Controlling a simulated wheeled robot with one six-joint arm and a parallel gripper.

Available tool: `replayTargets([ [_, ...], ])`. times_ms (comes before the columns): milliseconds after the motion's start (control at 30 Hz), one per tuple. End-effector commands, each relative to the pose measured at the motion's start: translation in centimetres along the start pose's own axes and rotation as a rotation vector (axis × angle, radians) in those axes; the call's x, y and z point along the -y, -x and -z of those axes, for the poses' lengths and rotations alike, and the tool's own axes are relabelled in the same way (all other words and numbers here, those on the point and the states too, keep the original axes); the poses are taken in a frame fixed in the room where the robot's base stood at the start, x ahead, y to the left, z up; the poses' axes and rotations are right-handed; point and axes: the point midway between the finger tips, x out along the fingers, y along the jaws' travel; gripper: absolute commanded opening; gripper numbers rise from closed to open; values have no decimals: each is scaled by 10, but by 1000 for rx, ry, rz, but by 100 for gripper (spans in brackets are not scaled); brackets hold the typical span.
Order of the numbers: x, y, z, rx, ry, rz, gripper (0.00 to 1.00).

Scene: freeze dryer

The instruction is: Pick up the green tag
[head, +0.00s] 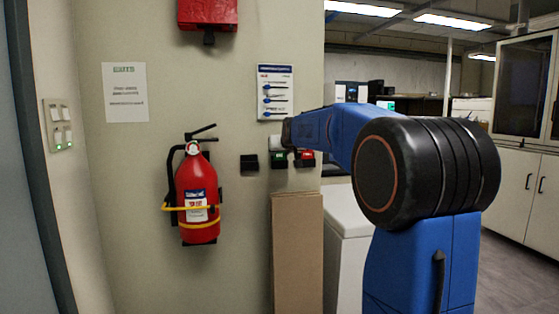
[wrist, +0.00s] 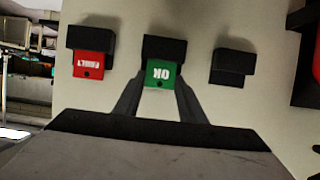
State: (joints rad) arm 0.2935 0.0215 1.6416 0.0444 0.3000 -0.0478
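The green tag (wrist: 162,75), marked "OK", sits in the middle black holder (wrist: 165,47) on the wall. In the head view a sliver of the green tag (head: 279,155) shows beside the end of my arm. My gripper (wrist: 162,88) is right at the tag, with one finger along each side edge of it. I see no clear gap between fingers and tag, and cannot tell whether they touch it. The tag's upper part is inside the holder.
A red tag (wrist: 92,65) sits in a neighbouring holder. The third holder (wrist: 233,62) is empty. A fire extinguisher (head: 197,195) hangs on the same wall. A tall cardboard box (head: 297,250) stands below the holders, beside a white cabinet (head: 346,225).

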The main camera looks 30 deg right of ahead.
Motion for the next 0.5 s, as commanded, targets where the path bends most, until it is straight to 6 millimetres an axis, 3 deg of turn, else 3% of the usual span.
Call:
replayTargets([
  [500, 0, 3, 8, -1, 0, 0, 16],
])
